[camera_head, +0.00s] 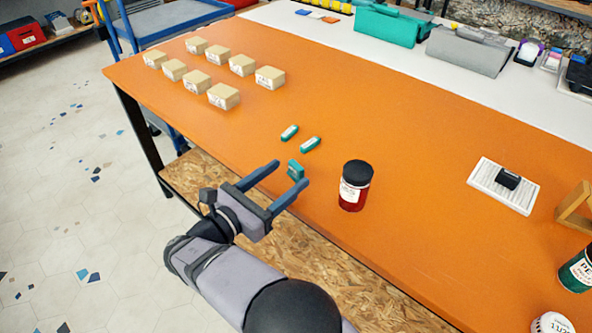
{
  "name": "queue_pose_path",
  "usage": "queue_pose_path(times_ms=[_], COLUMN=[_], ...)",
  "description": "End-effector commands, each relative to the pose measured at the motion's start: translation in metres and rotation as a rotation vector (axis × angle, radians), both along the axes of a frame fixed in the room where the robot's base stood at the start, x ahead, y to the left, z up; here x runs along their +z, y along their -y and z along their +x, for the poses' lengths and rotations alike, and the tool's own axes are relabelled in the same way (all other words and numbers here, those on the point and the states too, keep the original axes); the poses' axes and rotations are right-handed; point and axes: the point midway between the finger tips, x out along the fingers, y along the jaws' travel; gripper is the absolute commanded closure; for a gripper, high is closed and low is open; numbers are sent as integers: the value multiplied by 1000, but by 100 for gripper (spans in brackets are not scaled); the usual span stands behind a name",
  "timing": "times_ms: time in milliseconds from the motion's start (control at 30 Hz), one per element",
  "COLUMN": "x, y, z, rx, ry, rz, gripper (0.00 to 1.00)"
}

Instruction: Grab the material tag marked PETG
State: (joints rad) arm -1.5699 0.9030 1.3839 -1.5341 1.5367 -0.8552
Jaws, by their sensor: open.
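Three small teal tags with pale labels are on the orange table. One tag (289,132) and another tag (310,144) lie side by side, beyond my gripper. The nearest tag (295,170) shows between the fingertips of my gripper (291,173) and looks tilted up. The lettering on all three is too small to read, so I cannot tell which is marked PETG. My gripper is open at the table's near edge, its fingers on either side of the nearest tag in the picture. I cannot tell whether either finger touches it.
A red jar with a black lid (355,187) stands just right of my gripper. Several tan blocks (223,96) stand at the far left of the orange table (420,160). A white pad with a black item (504,185) and a dark green jar (577,270) are at the right.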

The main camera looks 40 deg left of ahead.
Motion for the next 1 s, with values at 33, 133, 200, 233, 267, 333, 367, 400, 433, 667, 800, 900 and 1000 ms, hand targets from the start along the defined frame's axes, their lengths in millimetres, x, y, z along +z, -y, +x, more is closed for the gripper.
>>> queue_pose_path(times_ms=[33, 133, 200, 233, 267, 333, 367, 400, 433, 667, 800, 900, 1000], x=[-1, -4, -6, -6, -6, -7, -7, -7, -7, -7, -7, -7, -7], y=[0, -1, -2, -3, -3, -2, -3, -3, -3, -3, -3, -3, -3], z=[5, 16, 25, 29, 32, 40, 42, 45, 47, 49, 49, 49, 49], rx=[-2, -4, -4, -3, -3, -4, -3, -2, -2, -1, -1, -1, -1], ry=[0, 0, 0, 0, 1, 0, 0, -1, 0, 0, 0, 0, 0], rz=[-1, -1, 0, 0, 0, 0, 0, 0, 0, -1, 0, 0, 0], gripper=[43, 43, 43, 43, 43, 43, 43, 43, 43, 43, 62, 86, 86])
